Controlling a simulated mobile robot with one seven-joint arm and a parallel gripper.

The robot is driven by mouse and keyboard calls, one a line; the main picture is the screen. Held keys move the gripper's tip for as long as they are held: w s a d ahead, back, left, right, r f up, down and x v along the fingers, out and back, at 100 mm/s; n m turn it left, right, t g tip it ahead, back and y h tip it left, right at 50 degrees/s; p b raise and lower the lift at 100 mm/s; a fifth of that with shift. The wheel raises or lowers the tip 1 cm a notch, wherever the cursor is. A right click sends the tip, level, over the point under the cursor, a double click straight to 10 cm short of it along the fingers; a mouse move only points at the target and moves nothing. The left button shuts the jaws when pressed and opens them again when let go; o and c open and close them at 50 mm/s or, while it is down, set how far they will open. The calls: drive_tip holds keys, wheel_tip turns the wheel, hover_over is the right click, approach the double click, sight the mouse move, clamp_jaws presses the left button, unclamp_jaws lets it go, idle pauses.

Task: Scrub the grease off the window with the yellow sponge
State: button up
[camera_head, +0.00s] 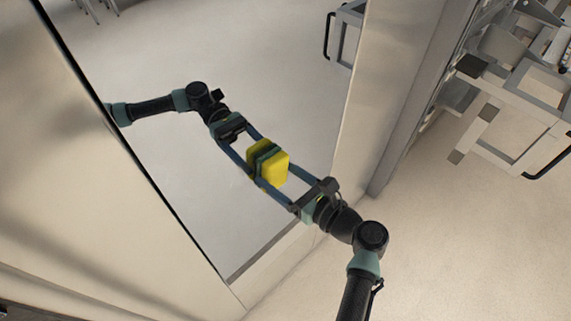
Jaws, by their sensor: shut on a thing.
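The yellow sponge (276,169) is held between the fingers of my gripper (270,173), which reaches in from the lower right. The window (195,185) is a smooth pane that mirrors my arm and the sponge. The sponge and its mirror image meet or nearly meet, so the sponge is at or very close to the pane; I cannot tell whether it touches. The sponge hides the patch of pane behind it. I cannot make out any grease on the visible part of the pane.
A pale panel (75,180) borders the pane on the left, and a metal post (375,90) borders it on the right. A metal frame rack (510,110) stands at the upper right. The floor (460,250) at the lower right is clear.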

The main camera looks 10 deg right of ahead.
sight(269, 178)
drive_tip(key=shift+s+a, duration=0.1)
drive_tip(key=shift+a, duration=0.1)
